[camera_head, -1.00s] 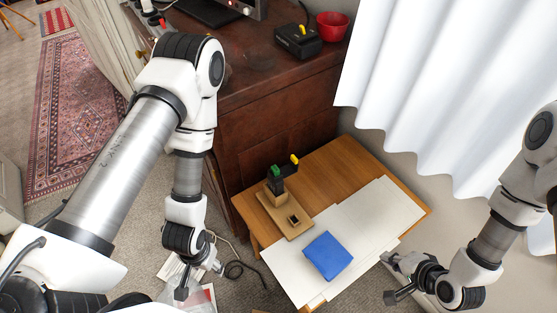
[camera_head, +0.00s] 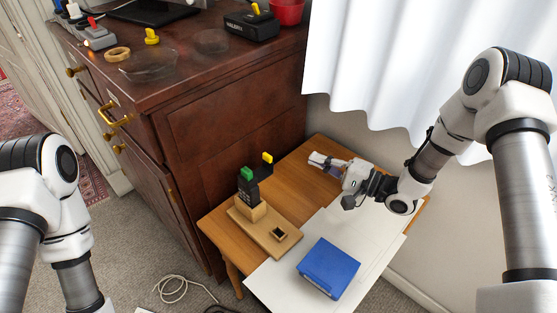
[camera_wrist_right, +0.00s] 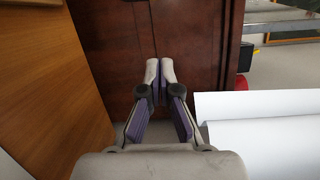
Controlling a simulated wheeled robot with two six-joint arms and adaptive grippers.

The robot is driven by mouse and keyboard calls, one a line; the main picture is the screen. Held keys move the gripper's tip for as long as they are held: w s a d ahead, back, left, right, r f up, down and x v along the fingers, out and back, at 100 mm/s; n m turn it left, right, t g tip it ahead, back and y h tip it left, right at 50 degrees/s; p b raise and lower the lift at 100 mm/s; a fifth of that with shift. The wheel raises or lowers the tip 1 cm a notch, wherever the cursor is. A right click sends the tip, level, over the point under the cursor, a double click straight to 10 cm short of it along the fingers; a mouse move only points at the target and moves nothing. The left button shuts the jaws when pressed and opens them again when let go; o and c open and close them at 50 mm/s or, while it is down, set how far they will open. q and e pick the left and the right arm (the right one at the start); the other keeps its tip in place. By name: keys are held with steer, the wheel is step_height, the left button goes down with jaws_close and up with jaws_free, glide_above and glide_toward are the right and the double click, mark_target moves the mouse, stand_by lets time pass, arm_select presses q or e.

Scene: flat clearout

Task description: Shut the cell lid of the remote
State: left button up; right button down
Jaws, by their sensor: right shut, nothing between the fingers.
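The remote (camera_head: 248,190) is black and stands upright in a wooden stand (camera_head: 265,233) on the small table. A green piece (camera_head: 246,174) shows at its top. A black flap with a yellow tab (camera_head: 267,157), seemingly the cell lid, sticks out to the upper right and looks open. My right gripper (camera_head: 316,159) is over the table's back part, to the right of the lid and apart from it. Its fingertips (camera_wrist_right: 160,70) are together and empty in the right wrist view, which does not show the remote. My left gripper is out of view.
A blue box (camera_head: 328,267) lies on white sheets (camera_head: 375,240) on the small table (camera_head: 313,195). A dark wooden cabinet (camera_head: 225,130) stands close behind the remote. A white curtain (camera_head: 380,70) hangs at the back right. A cable (camera_head: 172,289) lies on the floor.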

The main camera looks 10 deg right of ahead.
mark_target(261, 167)
steer(key=w+a, duration=0.3)
steer(key=a, duration=0.6)
steer(key=shift+r, duration=0.15)
steer(key=shift+w+r, duration=0.1)
